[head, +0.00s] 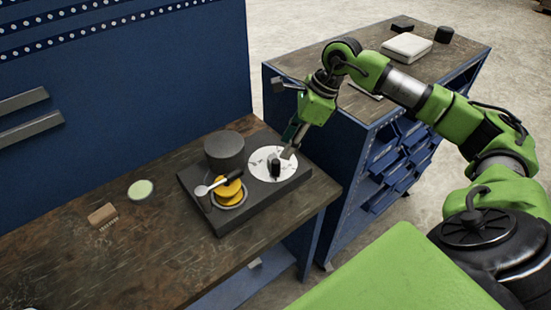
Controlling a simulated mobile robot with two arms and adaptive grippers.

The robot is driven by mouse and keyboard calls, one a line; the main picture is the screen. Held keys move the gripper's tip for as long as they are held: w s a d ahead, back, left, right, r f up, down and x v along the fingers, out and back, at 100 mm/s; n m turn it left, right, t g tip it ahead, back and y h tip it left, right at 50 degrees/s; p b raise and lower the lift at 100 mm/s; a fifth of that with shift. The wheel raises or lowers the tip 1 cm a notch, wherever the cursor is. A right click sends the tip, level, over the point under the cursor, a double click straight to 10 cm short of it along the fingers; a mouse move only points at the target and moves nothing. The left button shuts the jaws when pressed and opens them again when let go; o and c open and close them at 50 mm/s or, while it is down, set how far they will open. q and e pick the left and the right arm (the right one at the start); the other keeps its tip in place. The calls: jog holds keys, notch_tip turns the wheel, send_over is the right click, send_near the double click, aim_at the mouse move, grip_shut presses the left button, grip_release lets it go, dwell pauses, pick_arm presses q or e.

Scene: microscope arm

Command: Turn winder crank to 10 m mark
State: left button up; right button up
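The winder stands on a dark base board (222,219) near the right end of the wooden bench. It has a dark grey cylinder (225,152), a yellow spool (229,189) and a white dial (261,160) with a black upright piece (275,169) on it. A silver piece with a black bar (232,177), possibly the crank, lies across the spool. The dial's marks are too small to read. My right gripper (289,146) points down at the dial's far right edge, apart from the silver piece. Its finger opening is unclear. My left gripper is out of view.
A brown brush (103,215) and a pale green disc (140,190) lie on the bench (147,250) to the left. A blue pegboard wall (130,90) rises behind. A blue cabinet with drawers (345,190) stands at the right, bearing a white box (407,46).

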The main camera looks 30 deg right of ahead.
aim_at(276, 161)
jog(key=p+x, duration=0.2)
jog(key=x, duration=0.6)
jog(key=shift+w+f, duration=0.1)
jog(key=shift+f, duration=0.1)
grip_shut()
